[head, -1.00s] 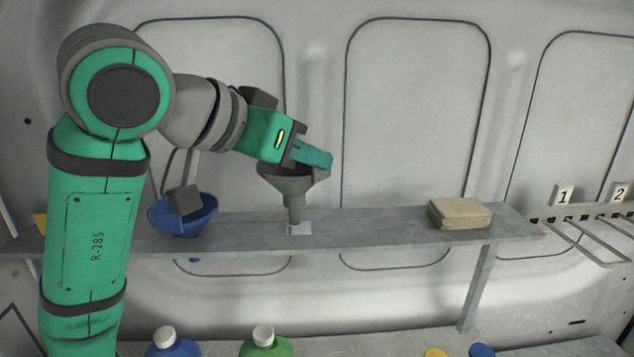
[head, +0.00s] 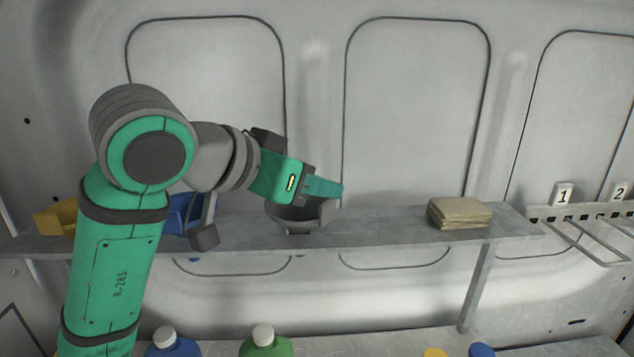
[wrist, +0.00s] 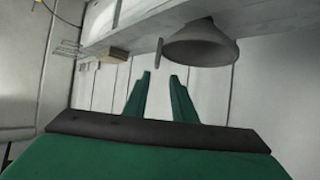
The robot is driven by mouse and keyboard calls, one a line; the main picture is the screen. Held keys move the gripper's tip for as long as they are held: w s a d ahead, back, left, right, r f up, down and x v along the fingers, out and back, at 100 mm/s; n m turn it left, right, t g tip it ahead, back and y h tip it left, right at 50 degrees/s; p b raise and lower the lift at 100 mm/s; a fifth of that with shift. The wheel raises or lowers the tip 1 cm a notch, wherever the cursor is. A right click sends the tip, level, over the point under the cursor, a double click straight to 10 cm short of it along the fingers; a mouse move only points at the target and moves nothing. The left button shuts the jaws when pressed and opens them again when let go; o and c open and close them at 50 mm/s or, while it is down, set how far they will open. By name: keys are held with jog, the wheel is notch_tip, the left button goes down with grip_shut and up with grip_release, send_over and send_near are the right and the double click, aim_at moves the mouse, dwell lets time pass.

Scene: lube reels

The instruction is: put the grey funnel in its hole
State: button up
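The grey funnel (head: 295,214) sits low at the shelf (head: 385,228) in the head view, upright, its bowl just above the surface. Its stem is out of sight, and the hole is hidden beneath the funnel. My gripper (head: 340,190) is just above the funnel's right rim. In the wrist view my gripper (wrist: 160,75) has its two green fingers apart with nothing between them. The funnel (wrist: 200,46) shows beyond the fingertips there, with its thin upright tab (wrist: 158,52) just past the gap, apart from the fingers.
A blue funnel (head: 183,217) and a yellow one (head: 57,217) stand on the shelf to the left, partly behind my arm. A folded cloth stack (head: 459,213) lies to the right. A numbered rack (head: 585,215) is at far right. Capped bottles (head: 265,343) stand below.

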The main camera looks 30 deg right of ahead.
jog(key=shift+r, duration=0.15)
jog(key=v, duration=1.2)
jog(key=shift+d, duration=0.1)
dwell(0.3)
